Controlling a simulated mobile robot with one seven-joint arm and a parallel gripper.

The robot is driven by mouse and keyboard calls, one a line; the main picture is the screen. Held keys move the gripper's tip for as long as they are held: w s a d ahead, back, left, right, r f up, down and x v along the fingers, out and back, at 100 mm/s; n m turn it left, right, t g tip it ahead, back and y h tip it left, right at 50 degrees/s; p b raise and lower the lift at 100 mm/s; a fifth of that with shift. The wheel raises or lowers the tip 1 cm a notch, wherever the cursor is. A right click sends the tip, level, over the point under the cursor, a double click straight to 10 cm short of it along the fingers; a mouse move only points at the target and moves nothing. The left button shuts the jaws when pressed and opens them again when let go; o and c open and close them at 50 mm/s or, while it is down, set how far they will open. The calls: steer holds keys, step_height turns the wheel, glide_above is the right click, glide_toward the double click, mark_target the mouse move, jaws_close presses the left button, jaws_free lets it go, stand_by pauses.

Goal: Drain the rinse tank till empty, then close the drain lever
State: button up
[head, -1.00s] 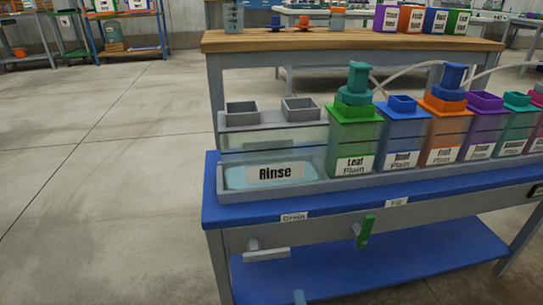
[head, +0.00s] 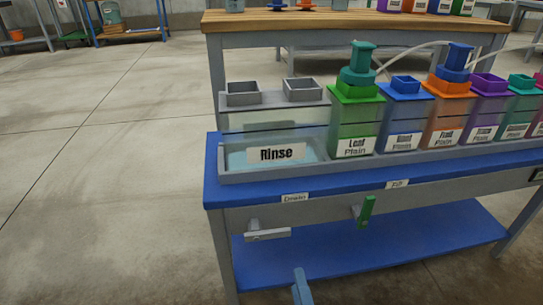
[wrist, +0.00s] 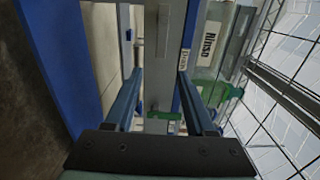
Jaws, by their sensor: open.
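The clear rinse tank (head: 275,154), labelled Rinse, stands at the left end of the tank row. A shallow layer of pale blue water shows low in it. The grey drain lever (head: 268,234) is below the Drain label (head: 294,197) on the front rail, its handle lying roughly level and pointing right. In the wrist view, my gripper (wrist: 158,78) is open, with its two blue-grey fingers apart and nothing clearly held between them. The Drain label also shows there (wrist: 183,60). In the head view, a blue-grey part of mine (head: 301,287) shows below the lever, apart from it.
A green lever (head: 365,211) stands tilted near upright right of the drain lever, below the Fill label (head: 397,184). Coloured plain-labelled tanks, such as the green one (head: 355,120), fill the row. A blue lower shelf (head: 370,245) lies below. The floor at left is clear.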

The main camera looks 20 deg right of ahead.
mark_target(268, 237)
steer(key=w+b, duration=0.1)
steer(key=w, duration=1.2)
steer(key=shift+w+d, duration=0.1)
steer(key=shift+w, duration=0.15)
stand_by(0.4)
jaws_close()
stand_by(1.3)
